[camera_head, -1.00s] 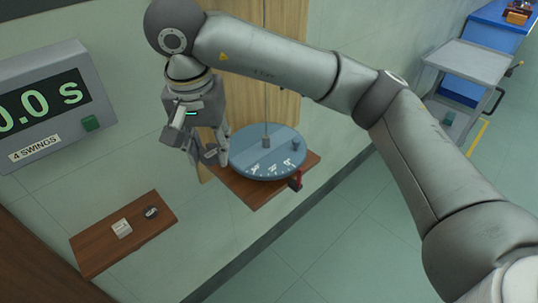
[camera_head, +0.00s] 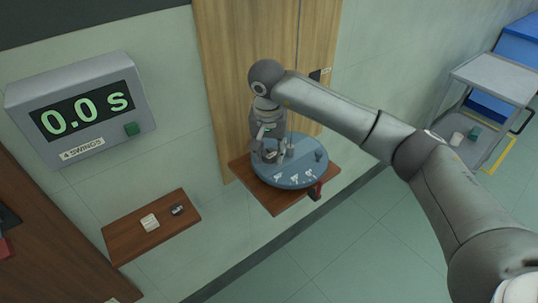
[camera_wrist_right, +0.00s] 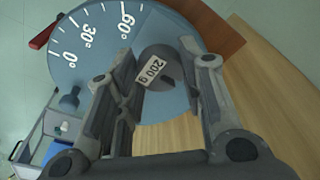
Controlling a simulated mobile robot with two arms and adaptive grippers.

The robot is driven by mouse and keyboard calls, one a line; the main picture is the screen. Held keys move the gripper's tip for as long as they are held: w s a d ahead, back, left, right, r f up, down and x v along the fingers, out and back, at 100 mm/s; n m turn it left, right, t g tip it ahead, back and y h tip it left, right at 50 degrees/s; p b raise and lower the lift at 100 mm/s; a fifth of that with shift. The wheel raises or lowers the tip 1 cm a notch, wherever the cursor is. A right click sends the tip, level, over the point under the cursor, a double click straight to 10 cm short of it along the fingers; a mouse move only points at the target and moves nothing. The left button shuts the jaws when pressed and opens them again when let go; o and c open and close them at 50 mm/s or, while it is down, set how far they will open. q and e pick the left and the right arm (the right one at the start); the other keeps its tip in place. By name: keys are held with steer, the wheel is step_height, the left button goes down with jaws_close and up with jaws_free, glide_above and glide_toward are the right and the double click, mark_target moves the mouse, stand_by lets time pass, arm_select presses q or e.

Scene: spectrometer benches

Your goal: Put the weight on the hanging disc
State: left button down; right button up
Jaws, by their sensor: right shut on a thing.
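The blue-grey disc (camera_head: 300,174) hangs level over a small brown shelf on the wall; its angle scale, 0°, 30° and 60°, shows in the right wrist view (camera_wrist_right: 88,45). My right gripper (camera_head: 270,155) is over the disc's left part in the head view. Its fingers (camera_wrist_right: 160,62) are shut on a dark round weight (camera_wrist_right: 153,84) with a "200 g" label, which appears at or just above the disc's face; I cannot tell whether it touches. A small blue-grey knob (camera_head: 318,155) stands on the disc's right side. My left gripper is not in view.
The brown shelf (camera_head: 270,201) under the disc has a red piece (camera_head: 315,190) at its front edge. A lower left shelf (camera_head: 130,237) holds a white block (camera_head: 149,222) and a small dark object (camera_head: 177,209). A timer (camera_head: 82,112) reads 0.0 s. A grey cart (camera_head: 495,75) stands at the right.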

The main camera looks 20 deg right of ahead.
mark_target(269, 155)
steer(key=shift+s+f+p, duration=0.1)
steer(key=shift+f+p, duration=0.4)
steer(key=shift+f, duration=0.7)
steer(key=shift+a, duration=0.1)
steer(key=shift+f, duration=0.1)
steer(key=shift+f, duration=0.1)
steer(key=o, duration=0.7)
steer(key=shift+f, duration=0.1)
steer(key=shift+c, duration=0.2)
steer(key=o, duration=0.5)
